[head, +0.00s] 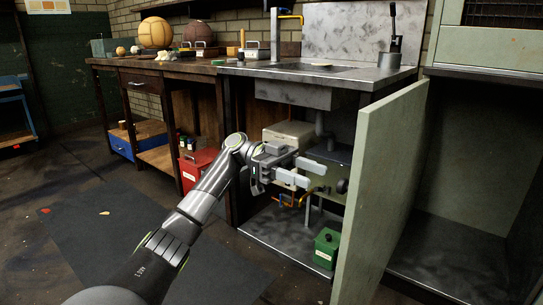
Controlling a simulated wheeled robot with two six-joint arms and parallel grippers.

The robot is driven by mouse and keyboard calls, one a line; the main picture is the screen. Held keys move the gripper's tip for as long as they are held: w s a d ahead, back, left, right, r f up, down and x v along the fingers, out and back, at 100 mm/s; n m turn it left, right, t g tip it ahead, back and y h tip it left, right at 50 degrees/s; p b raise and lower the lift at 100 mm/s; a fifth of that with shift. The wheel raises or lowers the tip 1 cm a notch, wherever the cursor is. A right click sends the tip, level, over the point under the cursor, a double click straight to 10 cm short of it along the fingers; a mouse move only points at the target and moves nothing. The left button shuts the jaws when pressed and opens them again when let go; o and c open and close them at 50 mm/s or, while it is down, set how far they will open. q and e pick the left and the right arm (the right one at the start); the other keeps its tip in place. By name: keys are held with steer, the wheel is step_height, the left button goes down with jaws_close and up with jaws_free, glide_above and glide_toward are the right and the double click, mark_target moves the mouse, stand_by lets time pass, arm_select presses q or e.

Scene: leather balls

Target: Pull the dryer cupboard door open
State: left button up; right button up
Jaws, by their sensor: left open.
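The dryer cupboard door (383,185) is a pale green panel at centre right. It stands wide open, jutting toward me from the left side of the cupboard (475,145), whose dim interior shows. A dark round knob (342,186) shows just left of the door's near edge; it appears to be on the door's left face, which is mostly hidden. My left gripper (317,176) is open and empty, its pale fingers pointing right toward the knob, with a small apparent gap. My right gripper is out of view.
A steel sink counter (320,72) stands behind my left arm, with pipes and a green box (326,248) beneath. A wooden bench (150,75) at left carries balls (155,33). A red box (197,168) is under it.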

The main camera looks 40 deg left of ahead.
arm_select(q)
steer(key=a+p, duration=0.2)
steer(key=a, duration=0.9)
steer(key=shift+w+a, duration=0.4)
